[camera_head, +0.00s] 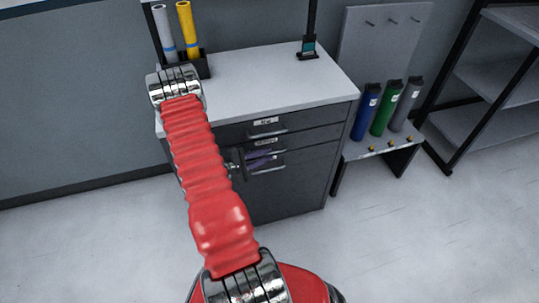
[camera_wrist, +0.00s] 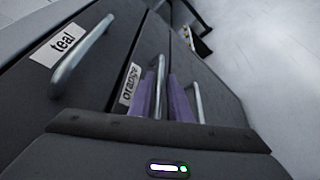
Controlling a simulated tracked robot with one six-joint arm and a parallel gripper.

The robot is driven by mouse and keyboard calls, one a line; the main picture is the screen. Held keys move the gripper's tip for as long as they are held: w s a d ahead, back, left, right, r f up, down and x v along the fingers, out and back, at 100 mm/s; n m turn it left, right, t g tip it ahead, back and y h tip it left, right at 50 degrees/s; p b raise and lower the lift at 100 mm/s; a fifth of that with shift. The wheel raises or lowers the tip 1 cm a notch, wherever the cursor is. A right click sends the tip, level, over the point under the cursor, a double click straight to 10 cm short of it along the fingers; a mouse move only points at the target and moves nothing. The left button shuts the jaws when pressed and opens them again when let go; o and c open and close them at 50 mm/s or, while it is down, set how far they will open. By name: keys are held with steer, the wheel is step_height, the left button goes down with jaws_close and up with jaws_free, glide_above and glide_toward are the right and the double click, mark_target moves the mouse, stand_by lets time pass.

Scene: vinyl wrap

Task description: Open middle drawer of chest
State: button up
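The grey chest (camera_head: 292,182) stands ahead with its drawers flush. Its top drawer (camera_wrist: 90,80) has a "teal" label and a bar handle (camera_wrist: 82,54). Its middle drawer has an "orange" label (camera_wrist: 130,83) and a bar handle (camera_wrist: 159,82). My gripper (camera_head: 257,158) is at the middle drawer's front. In the wrist view its two purple fingers (camera_wrist: 164,84) are apart, one on each side of the middle handle. I see no clear grip on the bar. In the head view my arm and wrist partly hide the drawer fronts.
The bottom drawer's handle (camera_wrist: 196,98) is close beside the right finger. A holder with tubes (camera_head: 188,62) sits on the chest top. Floor in front is clear.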

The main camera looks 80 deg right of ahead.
steer(key=shift+x, duration=1.35)
jaws_close()
